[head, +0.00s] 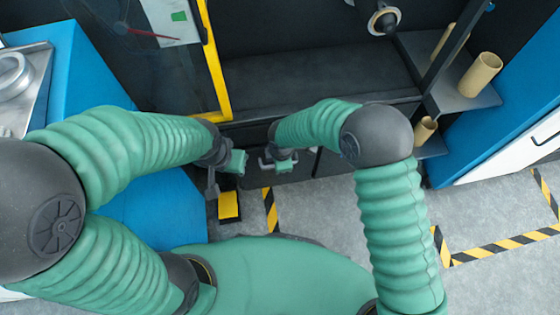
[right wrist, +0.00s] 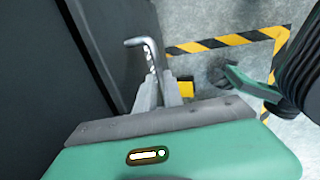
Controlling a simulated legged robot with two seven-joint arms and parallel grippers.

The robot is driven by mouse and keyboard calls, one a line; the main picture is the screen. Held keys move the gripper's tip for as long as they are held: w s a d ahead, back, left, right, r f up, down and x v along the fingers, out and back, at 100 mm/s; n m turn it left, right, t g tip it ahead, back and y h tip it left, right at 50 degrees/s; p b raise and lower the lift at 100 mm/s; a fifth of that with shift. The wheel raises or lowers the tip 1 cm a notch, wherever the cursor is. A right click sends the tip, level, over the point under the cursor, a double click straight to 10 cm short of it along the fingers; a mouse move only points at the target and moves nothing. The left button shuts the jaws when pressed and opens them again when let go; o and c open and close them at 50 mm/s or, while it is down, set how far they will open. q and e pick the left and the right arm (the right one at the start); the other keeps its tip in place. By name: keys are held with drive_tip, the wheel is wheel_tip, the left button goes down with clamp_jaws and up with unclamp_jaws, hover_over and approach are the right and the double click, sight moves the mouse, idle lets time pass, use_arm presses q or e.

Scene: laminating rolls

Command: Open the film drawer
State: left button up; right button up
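The film drawer's dark front (head: 300,168) is low on the black machine, and it fills the left of the right wrist view (right wrist: 60,60). Its bent metal handle (head: 264,162) also shows in the right wrist view (right wrist: 143,42). My right gripper (head: 280,161) is at the handle. In the right wrist view its two grey fingers (right wrist: 161,82) lie close about the handle's near part, with a narrow gap; whether they clamp it is unclear. My left gripper (head: 228,170) hangs left of the handle, apart from it, its finger gap unclear.
A yellow-framed door (head: 213,60) stands above on the left, beside a blue cabinet (head: 85,65). Cardboard tubes (head: 481,75) stand on a shelf at right. A yellow block (head: 229,205) is on the floor below my left gripper. Grey floor with striped tape (head: 500,245) is open at right.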

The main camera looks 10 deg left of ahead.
clamp_jaws()
idle(1.0)
